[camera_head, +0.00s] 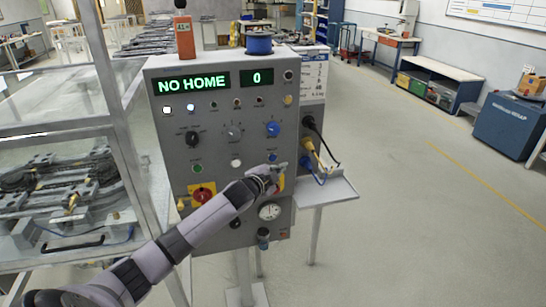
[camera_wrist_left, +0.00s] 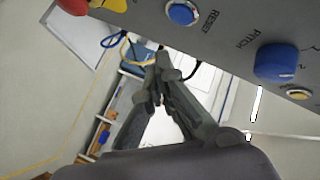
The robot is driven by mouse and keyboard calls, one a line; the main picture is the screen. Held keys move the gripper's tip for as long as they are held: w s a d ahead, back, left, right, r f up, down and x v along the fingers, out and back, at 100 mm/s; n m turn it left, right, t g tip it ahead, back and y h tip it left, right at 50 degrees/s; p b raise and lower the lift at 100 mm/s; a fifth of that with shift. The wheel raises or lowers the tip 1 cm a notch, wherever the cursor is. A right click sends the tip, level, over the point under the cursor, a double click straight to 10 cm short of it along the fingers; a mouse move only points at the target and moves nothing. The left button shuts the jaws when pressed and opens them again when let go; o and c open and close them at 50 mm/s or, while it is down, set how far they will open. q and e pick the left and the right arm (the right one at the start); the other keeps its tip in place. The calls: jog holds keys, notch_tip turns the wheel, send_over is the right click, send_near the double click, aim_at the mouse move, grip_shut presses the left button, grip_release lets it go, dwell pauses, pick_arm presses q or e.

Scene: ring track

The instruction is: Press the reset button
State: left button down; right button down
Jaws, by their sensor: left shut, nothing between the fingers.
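The reset button is a round blue button with a pale rim, labelled RESET in the left wrist view (camera_wrist_left: 183,12). In the head view the blue button (camera_head: 272,157) sits on the lower right of the grey control panel (camera_head: 217,147). My left gripper (camera_head: 279,168) is shut and empty, just below and right of the button in the head view. In the left wrist view my left gripper's fingertips (camera_wrist_left: 157,68) show against the background, visibly apart from the button. My right gripper is in neither view.
A blue pitch knob (camera_head: 272,129) sits above the button; a white button (camera_head: 236,163) and a red emergency stop (camera_head: 202,194) are to the left. Cables (camera_head: 316,150) and a small shelf (camera_head: 335,190) are at the panel's right. A glazed frame (camera_head: 120,110) stands left.

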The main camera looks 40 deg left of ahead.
pick_arm(q)
jog(key=shift+s+d, duration=0.65)
jog(key=shift+d, duration=0.1)
dwell(0.3)
jog(key=s+d+f+n+g+b, duration=0.15)
jog(key=s+f, duration=0.55)
jog(key=f, duration=0.7)
jog(key=s+d+f+n+g+b, duration=0.1)
jog(key=s+f+n+g, duration=0.15)
jog(key=s+f, duration=0.75)
jog(key=s+d+f+n+g+b, duration=0.1)
jog(key=s+f+g, duration=0.2)
jog(key=f, duration=1.5)
jog(key=s+d+f+n+g+b, duration=0.1)
jog(key=s+d+f, duration=0.3)
jog(key=s, duration=0.9)
jog(key=s+d+f+n+g+h+b, duration=0.1)
jog(key=s+d+f+g, duration=0.3)
jog(key=s+f, duration=0.6)
jog(key=s+d+f+n+g+b, duration=0.1)
jog(key=s+d+f, duration=0.5)
jog(key=s, duration=1)
jog(key=shift+s+f+g, duration=0.4)
jog(key=shift+f+g, duration=0.3)
jog(key=shift+f, duration=0.25)
